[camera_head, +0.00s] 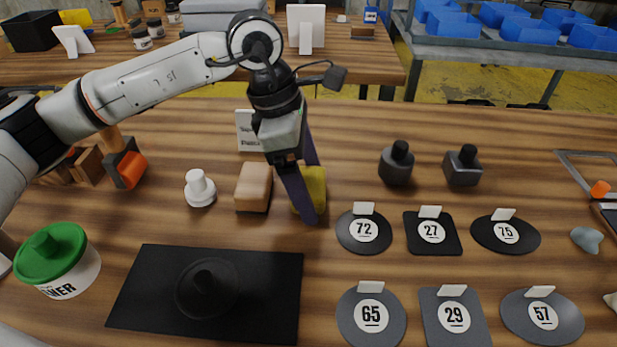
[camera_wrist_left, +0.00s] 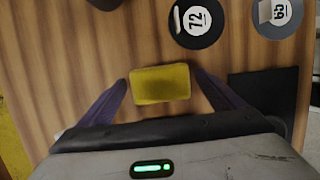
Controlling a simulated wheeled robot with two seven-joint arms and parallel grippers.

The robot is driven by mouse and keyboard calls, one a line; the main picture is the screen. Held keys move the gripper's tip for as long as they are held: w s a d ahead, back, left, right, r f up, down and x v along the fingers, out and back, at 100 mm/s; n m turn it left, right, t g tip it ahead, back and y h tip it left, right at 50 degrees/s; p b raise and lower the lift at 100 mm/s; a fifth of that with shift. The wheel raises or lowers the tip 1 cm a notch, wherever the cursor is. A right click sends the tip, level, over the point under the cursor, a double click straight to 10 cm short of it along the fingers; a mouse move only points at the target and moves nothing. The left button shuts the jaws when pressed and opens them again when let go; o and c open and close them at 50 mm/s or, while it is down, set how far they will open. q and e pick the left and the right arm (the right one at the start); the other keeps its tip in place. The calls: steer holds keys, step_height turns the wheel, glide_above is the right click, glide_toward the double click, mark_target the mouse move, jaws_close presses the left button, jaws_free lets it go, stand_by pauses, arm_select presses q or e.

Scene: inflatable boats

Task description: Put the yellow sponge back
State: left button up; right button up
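The yellow sponge (camera_head: 317,190) stands on the wooden table, just right of a tan block (camera_head: 254,187). My left gripper (camera_head: 312,192) reaches down over the sponge, with one dark finger in front of it and one behind. In the left wrist view the sponge (camera_wrist_left: 160,84) lies between the two fingertips (camera_wrist_left: 161,83), with a narrow gap on each side, so the gripper is open. The near finger hides part of the sponge in the head view. My right gripper is not in view.
Numbered discs and plates, such as 72 (camera_head: 363,231), lie to the right. A black mat (camera_head: 136,297) with a dark round piece is in front. A white knob (camera_head: 200,188) and a green-lidded tub (camera_head: 57,258) are left. Dark knobbed weights (camera_head: 397,165) stand behind the discs.

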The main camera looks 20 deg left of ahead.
arm_select(q)
steer(key=shift+r, duration=0.1)
steer(key=p+v, duration=0.1)
steer(key=v, duration=1.1)
steer(key=shift+a, duration=0.1)
